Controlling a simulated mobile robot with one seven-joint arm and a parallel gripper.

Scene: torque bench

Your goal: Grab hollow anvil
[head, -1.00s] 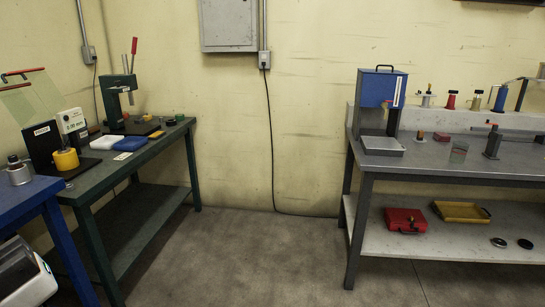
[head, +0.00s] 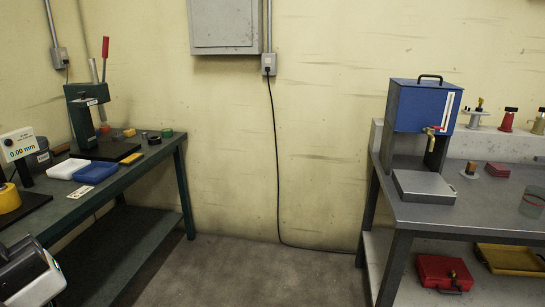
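I cannot pick out the hollow anvil with certainty. The green arbor press (head: 85,115) with a red-tipped lever stands at the back of the green bench on the left. Several small parts lie on or beside its black base plate, among them a green ring-like piece (head: 167,133) and a dark short cylinder (head: 153,138). They are too small to tell which is hollow.
A grey bench (head: 430,215) on the right carries a blue dispenser (head: 415,106). The floor (head: 240,270) between is clear.

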